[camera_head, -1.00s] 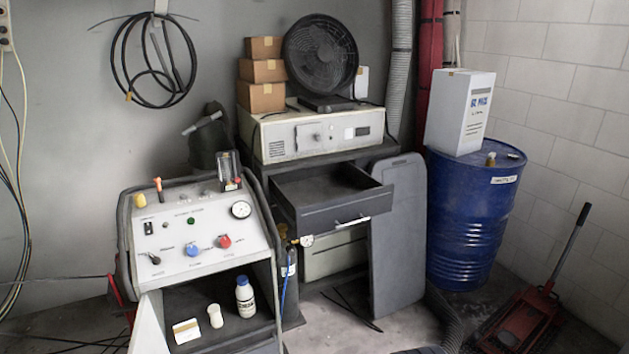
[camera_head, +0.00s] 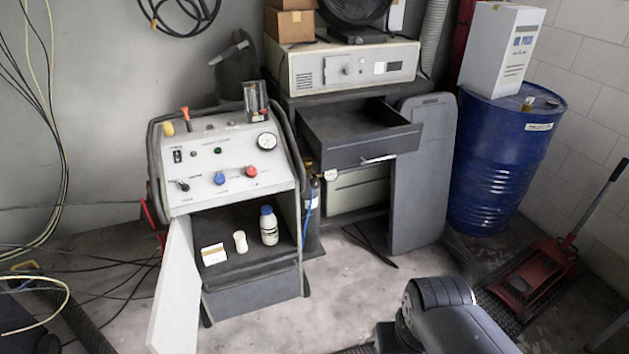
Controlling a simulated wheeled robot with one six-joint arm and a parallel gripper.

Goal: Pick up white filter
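A small white cylindrical object (camera_head: 240,241), which looks like the white filter, stands on the dark open shelf (camera_head: 252,275) of the grey control console. It is between a white bottle with a blue cap (camera_head: 269,226) on its right and a small white box with a tan band (camera_head: 213,254) on its left. Part of my dark arm shows at the bottom right, well apart from the shelf. My gripper is out of the picture.
The console's white door (camera_head: 176,290) hangs open at the shelf's left. A cabinet with its drawer (camera_head: 362,154) pulled out stands right of the console. A blue drum (camera_head: 497,165) and red floor jack (camera_head: 532,277) are at right. Cables lie at left.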

